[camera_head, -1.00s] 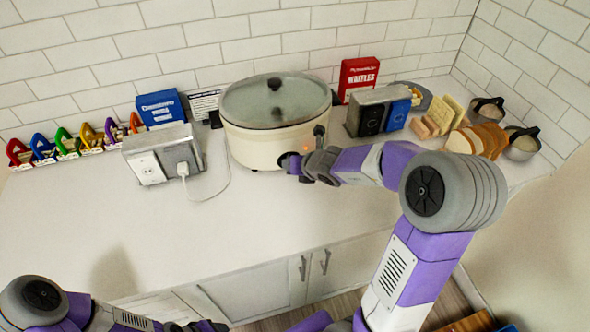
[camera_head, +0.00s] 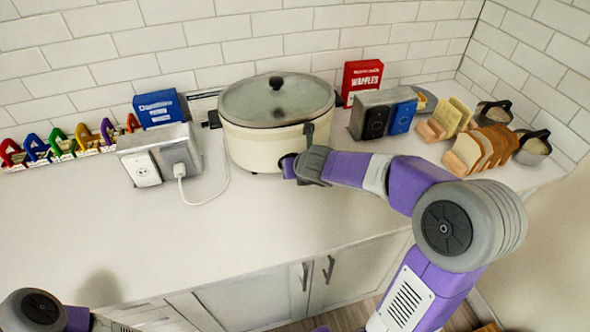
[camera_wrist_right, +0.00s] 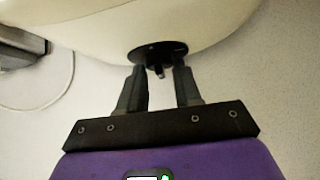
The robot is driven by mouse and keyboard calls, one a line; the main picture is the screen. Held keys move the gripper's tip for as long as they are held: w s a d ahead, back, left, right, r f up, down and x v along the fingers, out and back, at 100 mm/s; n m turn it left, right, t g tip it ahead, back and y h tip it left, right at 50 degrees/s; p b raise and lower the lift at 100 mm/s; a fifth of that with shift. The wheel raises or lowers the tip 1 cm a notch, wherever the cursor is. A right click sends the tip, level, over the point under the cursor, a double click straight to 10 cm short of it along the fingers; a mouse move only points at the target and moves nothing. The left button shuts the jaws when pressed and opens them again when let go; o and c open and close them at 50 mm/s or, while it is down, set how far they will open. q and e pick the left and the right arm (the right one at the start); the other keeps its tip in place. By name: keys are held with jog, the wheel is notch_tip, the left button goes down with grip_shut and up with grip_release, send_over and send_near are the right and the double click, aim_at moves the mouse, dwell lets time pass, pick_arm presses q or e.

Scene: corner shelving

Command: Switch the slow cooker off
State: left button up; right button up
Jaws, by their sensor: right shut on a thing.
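The slow cooker (camera_head: 262,145) is a cream oval pot with a glass lid (camera_head: 275,100), on the counter against the wall. Its black control plate (camera_wrist_right: 150,50) with a small dark knob (camera_wrist_right: 159,71) shows at the low front in the right wrist view. My right gripper (camera_wrist_right: 159,78) has its two fingers on either side of that knob, shut on it. In the head view the right gripper (camera_head: 288,166) touches the cooker's lower front and hides the knob. No indicator light shows now. My left gripper is out of view; only part of that arm shows at the bottom left.
A grey outlet box (camera_head: 150,142) with a plugged-in white cord stands left of the cooker. The front counter is clear.

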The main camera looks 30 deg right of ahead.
jog(key=shift+a+n+h+b, duration=0.1)
jog(key=shift+n+h+b, duration=0.2)
jog(key=shift+h+b, duration=0.25)
jog(key=o, duration=1)
jog(key=p+v, duration=0.3)
jog(key=v, duration=0.4)
jog(key=shift+r, duration=0.25)
